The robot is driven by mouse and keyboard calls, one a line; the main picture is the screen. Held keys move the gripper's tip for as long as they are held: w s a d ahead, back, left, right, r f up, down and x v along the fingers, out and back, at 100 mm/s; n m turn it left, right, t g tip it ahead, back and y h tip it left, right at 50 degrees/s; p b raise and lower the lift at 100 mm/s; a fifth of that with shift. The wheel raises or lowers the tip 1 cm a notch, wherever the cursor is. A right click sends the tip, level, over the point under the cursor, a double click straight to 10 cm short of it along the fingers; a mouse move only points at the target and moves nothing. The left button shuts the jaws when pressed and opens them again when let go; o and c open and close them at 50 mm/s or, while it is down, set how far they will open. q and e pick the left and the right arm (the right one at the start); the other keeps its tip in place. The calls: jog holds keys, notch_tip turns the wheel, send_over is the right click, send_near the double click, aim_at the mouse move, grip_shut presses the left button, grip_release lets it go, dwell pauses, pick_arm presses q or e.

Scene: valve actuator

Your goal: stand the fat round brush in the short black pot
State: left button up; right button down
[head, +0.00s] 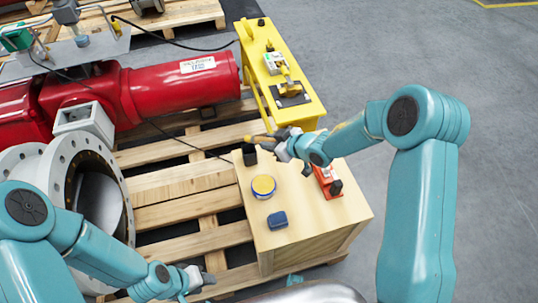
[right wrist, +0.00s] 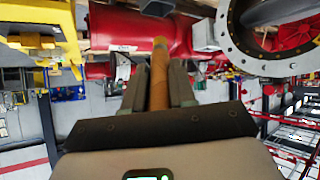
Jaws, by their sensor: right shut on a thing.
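My right gripper (head: 283,145) is shut on the brush, above the far left corner of the wooden box. In the right wrist view the brush (right wrist: 159,75) is a brown stick between the two jaws (right wrist: 159,88), with a yellowish end pointing away from the gripper. In the head view a yellow-brown end of the brush (head: 257,139) sticks out left of the jaws. The short black pot (head: 249,157) stands on the box just below that end. The brush looks apart from the pot, but the gap is unclear. My left gripper (head: 201,279) is low by the pallet; its jaws are too small to read.
The wooden box top (head: 308,222) also holds a yellow-topped tin (head: 263,187), a blue block (head: 277,220) and an orange-red tool (head: 327,181). A yellow stand (head: 293,100) is behind it. A red actuator (head: 180,85) and grey flanged valve (head: 75,165) lie left on pallets.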

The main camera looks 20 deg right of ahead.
notch_tip(320, 180, down, 6)
jog(key=shift+w+r, duration=0.15)
jog(key=shift+r, duration=0.1)
jog(key=shift+a+f+b, duration=0.1)
jog(key=shift+f+b, duration=0.25)
jog(key=shift+b, duration=0.3)
jog(key=c, duration=0.9)
grip_release()
